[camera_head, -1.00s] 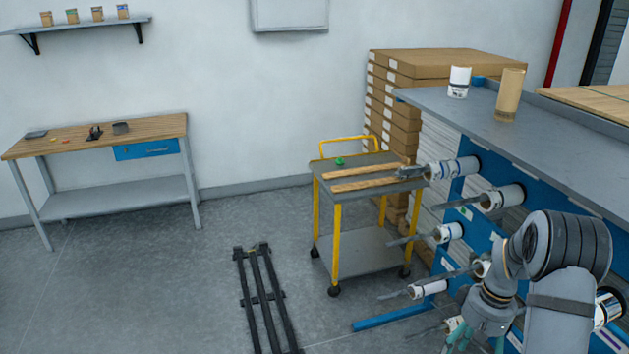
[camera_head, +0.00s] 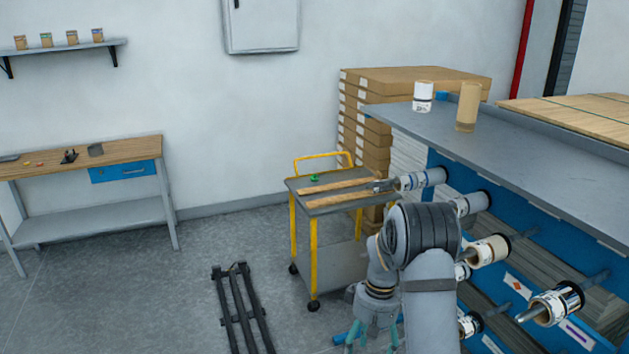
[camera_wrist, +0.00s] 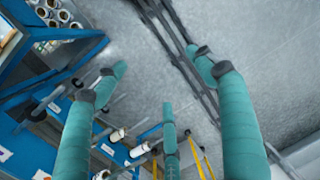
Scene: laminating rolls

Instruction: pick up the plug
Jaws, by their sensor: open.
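No thing is plainly recognisable as the plug. A small green piece (camera_head: 314,178) lies on the yellow cart's top near its back left corner; it may be the plug. A small blue piece (camera_head: 441,96) stands on the grey bench top behind a white roll; I cannot tell what it is. My gripper (camera_head: 372,338) hangs low in front of the roll rack, right of the black floor rails and below the cart's top.
The yellow cart (camera_head: 352,211) carries two wooden strips (camera_head: 335,186). Rolls on pegs (camera_head: 488,250) stick out from the blue rack close beside my arm. The grey bench top (camera_head: 540,150) holds a white roll (camera_head: 423,96) and a brown tube (camera_head: 467,106). Floor at left is open.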

